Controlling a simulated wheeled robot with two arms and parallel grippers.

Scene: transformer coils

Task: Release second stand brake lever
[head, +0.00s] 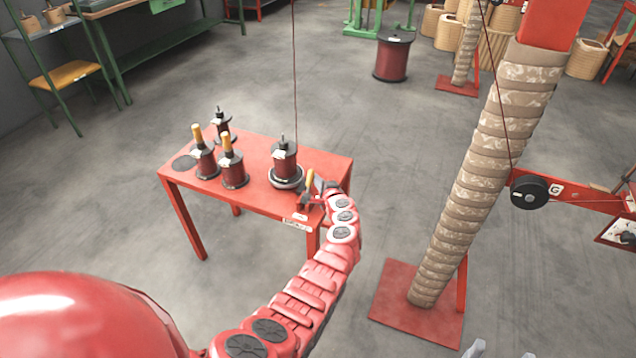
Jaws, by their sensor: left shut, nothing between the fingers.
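A red table (262,150) stands left of centre and carries dark red wire spools on stands. The spool (285,162) nearest the right end sits on a round metal base (286,183), and a thin wire rises from it. A brake lever with a yellow handle (309,182) stands upright at the table's front right corner. My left gripper (318,189) is shut and empty at that corner, close beside the lever. I cannot tell whether it touches the lever. Pale grey tips at the bottom right edge may be my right gripper (500,351), mostly cut off.
Two more spools with yellow handles (231,165) (204,157) and a darker spool (222,128) stand on the table's left half. A wrapped coil column (480,190) on a red base plate (400,310) rises at right. Floor between table and column is clear.

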